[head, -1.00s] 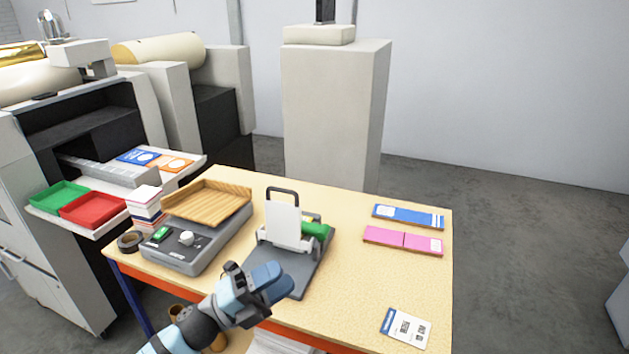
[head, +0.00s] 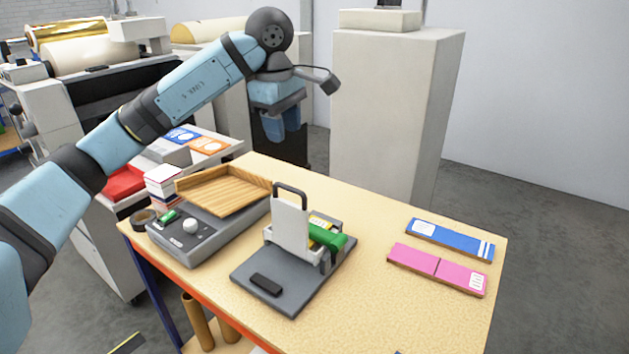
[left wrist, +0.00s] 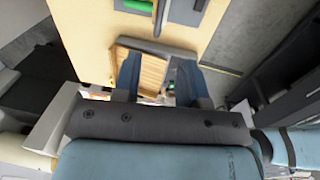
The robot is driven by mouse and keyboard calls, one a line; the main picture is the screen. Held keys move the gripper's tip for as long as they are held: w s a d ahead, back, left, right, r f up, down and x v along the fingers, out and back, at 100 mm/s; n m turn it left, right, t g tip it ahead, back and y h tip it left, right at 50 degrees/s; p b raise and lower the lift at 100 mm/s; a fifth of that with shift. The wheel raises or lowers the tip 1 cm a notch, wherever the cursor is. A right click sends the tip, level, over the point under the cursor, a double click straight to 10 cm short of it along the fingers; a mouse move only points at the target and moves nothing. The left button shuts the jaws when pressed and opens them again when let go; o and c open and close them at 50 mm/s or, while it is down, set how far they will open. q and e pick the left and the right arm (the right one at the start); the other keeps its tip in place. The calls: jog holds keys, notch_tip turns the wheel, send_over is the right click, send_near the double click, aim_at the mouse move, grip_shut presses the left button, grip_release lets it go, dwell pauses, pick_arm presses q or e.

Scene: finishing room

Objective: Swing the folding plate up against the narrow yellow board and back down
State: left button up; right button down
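The folding plate (head: 289,226) is pale grey with a dark loop handle on top. It stands nearly upright on the dark grey base (head: 262,268) of a small table-top device. The narrow yellow board (head: 320,222) shows only partly behind the plate; I cannot tell whether they touch. A green cylinder (head: 328,238) sits beside it. My left gripper (head: 280,136) hangs fingers down above and behind the wooden tray, well away from the plate. In the left wrist view its fingers (left wrist: 159,72) are apart with nothing held between them. My right gripper is in neither view.
The wooden tray (head: 200,189) rests on a grey box with a white knob (head: 190,226), left of the device. Blue (head: 450,240) and pink (head: 437,269) strips lie on the right of the table (head: 385,310). A tall grey cabinet (head: 390,110) stands behind.

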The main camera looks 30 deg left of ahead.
aim_at(288, 187)
pick_arm(q)
jog(key=f, duration=0.4)
jog(key=w+f, duration=0.1)
jog(key=f, duration=0.3)
jog(key=f+p, duration=0.1)
jog(key=f, duration=0.4)
jog(key=shift+w+a+f, duration=0.1)
jog(key=shift+w+a, duration=0.1)
jog(key=shift+a, duration=0.05)
grip_shut()
